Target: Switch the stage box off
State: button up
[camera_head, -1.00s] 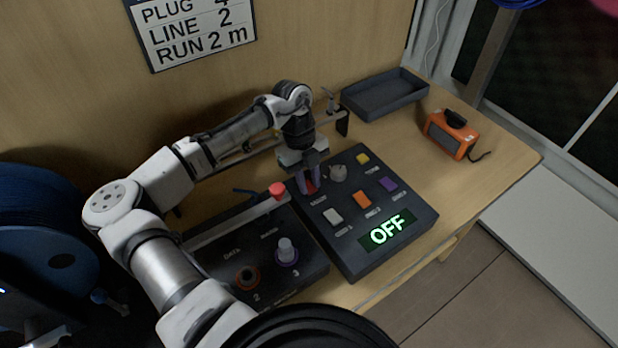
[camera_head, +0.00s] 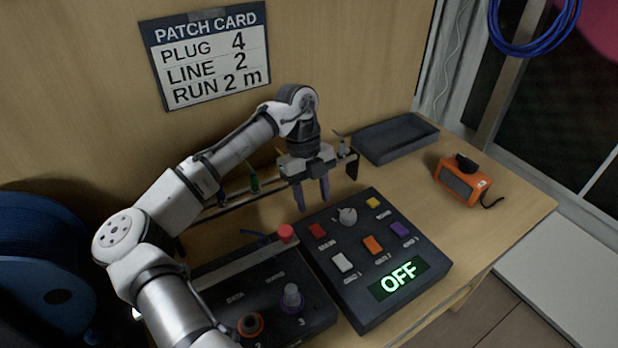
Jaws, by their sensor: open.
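The stage box (camera_head: 352,284) is a dark grey panel on the wooden bench. It carries a red button (camera_head: 318,230), a grey knob (camera_head: 348,215), a yellow button (camera_head: 373,202), a white button (camera_head: 342,262), an orange button (camera_head: 372,244) and a purple button (camera_head: 400,229). Its display (camera_head: 399,278) reads OFF in lit letters. My gripper (camera_head: 312,207) is open and empty, pointing down above the back left edge of the box, apart from the red button. The small button labels are too blurred to read.
A second dark panel (camera_head: 228,272) with sockets and a red knob (camera_head: 286,232) stands left of the box. A grey tray (camera_head: 395,140) and an orange device (camera_head: 463,181) stand behind and right. A rail (camera_head: 228,207) runs behind my gripper. A patch card (camera_head: 207,56) hangs on the wall.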

jog(key=b+v, duration=0.1)
jog(key=v, duration=0.5)
dwell(0.4)
